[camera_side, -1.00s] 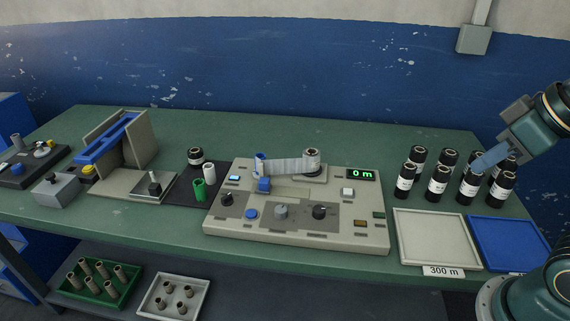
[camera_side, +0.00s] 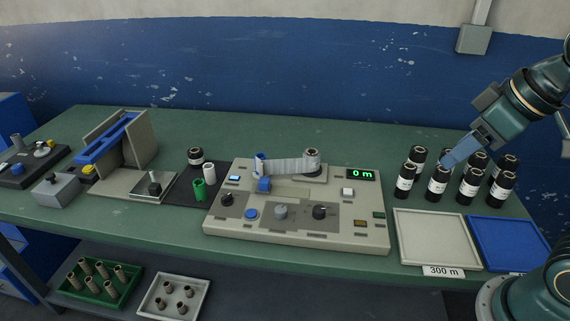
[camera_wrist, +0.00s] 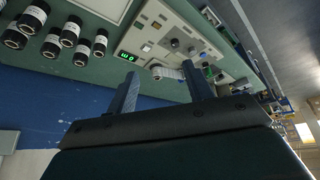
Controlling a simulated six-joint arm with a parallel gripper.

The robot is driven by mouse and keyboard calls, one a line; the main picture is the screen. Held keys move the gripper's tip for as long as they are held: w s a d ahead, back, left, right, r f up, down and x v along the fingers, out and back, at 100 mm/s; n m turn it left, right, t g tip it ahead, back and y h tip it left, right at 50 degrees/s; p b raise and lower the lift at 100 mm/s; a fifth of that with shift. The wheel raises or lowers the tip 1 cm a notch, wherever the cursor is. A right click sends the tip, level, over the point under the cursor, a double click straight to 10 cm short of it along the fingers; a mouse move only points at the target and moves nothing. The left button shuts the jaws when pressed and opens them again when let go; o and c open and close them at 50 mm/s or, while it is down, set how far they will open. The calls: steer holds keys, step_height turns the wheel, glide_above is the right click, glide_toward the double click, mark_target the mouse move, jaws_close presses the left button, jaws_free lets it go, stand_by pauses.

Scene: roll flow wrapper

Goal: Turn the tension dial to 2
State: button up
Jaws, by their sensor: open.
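The beige wrapper machine (camera_side: 350,245) sits mid-bench, with a green display (camera_side: 361,175) reading 0 m. Its front panel carries a dark knob at left (camera_side: 227,199), a grey dial in the middle (camera_side: 281,211) and a dark knob at right (camera_side: 320,212). Their labels are too small to read, so I cannot tell which is the tension dial. A white web of film (camera_side: 287,165) runs across the top to a roll. My gripper (camera_side: 446,163) is above the dark rolls, right of the machine. In the wrist view my gripper (camera_wrist: 160,82) is open and empty, with the machine (camera_wrist: 165,30) beyond.
Several dark rolls (camera_side: 437,184) stand below and around my gripper. A white tray (camera_side: 436,240) marked 300 m and a blue tray (camera_side: 509,243) lie in front of them. A sealing stand (camera_side: 130,145) and a small black mat with rolls are at left.

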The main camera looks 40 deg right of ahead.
steer(key=w+a+f+n+g+y, duration=0.1)
steer(key=w+a+f+n, duration=0.1)
steer(key=w, duration=0.5)
steer(key=w+a+f+n, duration=0.1)
steer(key=w+a+n, duration=0.1)
steer(key=w, duration=0.5)
steer(key=n+g+y, duration=0.1)
steer(key=n+y, duration=0.1)
steer(key=n, duration=0.2)
glide_above(281, 209)
steer(key=s+d, duration=0.4)
step_height(281, 209, down, 12)
steer(key=shift+d, duration=0.1)
steer(key=shift+f, duration=0.1)
steer(key=shift+x, duration=6.8)
steer(key=shift+s, duration=0.1)
steer(key=c, duration=1)
